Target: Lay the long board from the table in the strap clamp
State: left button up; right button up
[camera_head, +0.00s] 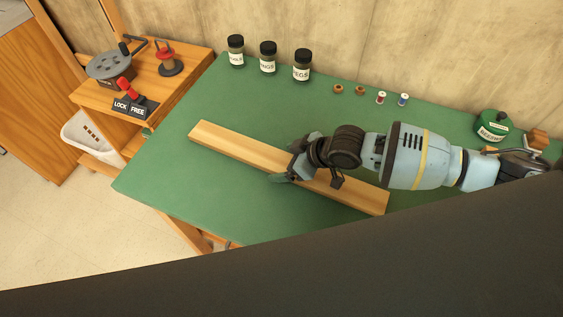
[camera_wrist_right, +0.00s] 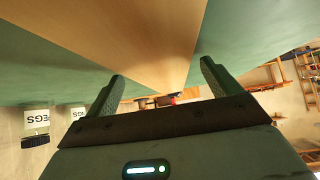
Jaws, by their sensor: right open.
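The long board (camera_head: 235,145) is a pale wooden plank lying flat on the green table (camera_head: 185,180), slanting from upper left to lower right. My right gripper (camera_head: 290,163) is over the board near its middle, and the right arm covers part of the board. In the right wrist view, the open fingers (camera_wrist_right: 163,75) are on either side of the board (camera_wrist_right: 140,40); I cannot tell whether they touch it. No strap clamp is clearly identifiable; a crank-and-disc device (camera_head: 108,65) with a red lever (camera_head: 130,90) and LOCK/FREE plate sits on a wooden stand at left. My left gripper is not in view.
Three dark-capped jars (camera_head: 267,58) and several small spools (camera_head: 381,97) stand along the wall side. A green tin (camera_head: 492,125) is at the far right. A white basket (camera_head: 85,135) is under the wooden stand (camera_head: 185,75). The table's left part is clear.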

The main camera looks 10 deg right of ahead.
aim_at(285, 163)
jog(key=shift+a+f, duration=0.1)
jog(key=shift+w, duration=0.1)
jog(key=c, duration=1.3)
jog(key=shift+c, duration=0.2)
jog(key=shift+r, duration=0.7)
notch_tip(285, 163, up, 3)
jog(key=shift+f, duration=0.2)
jog(key=s+a, duration=0.1)
jog(key=s, duration=0.3)
jog(key=s+a, duration=0.1)
jog(key=s, duration=0.4)
jog(key=s+a+r+p, duration=0.1)
jog(key=s, duration=0.4)
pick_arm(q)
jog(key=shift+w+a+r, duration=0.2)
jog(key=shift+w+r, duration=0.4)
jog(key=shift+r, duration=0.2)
pick_arm(e)
jog(key=shift+s+a, duration=0.15)
jog(key=shift+s, duration=0.7)
